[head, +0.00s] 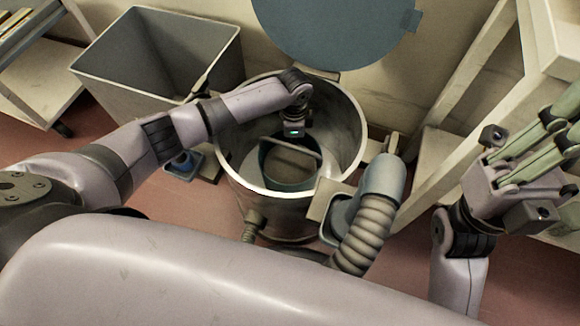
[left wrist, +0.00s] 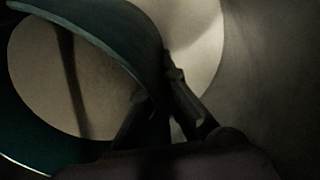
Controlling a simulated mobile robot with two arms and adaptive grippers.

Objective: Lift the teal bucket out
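The teal bucket (head: 317,170) sits low inside a pale metal drum (head: 232,160). Its curved rim and wall fill the left of the left wrist view (left wrist: 110,30), with a pale round area inside it. In the head view the wrist hides these fingers. My right gripper (head: 566,130) is empty at the right, its greenish fingers spread.
A grey bin (head: 150,60) stands left of the drum. A ribbed hose (head: 365,232) bends up close to the drum's right side. A round blue-grey lid (head: 335,30) is behind it. Pale shelving posts (head: 455,95) stand at the right. A small blue item (head: 182,163) is beside the bin.

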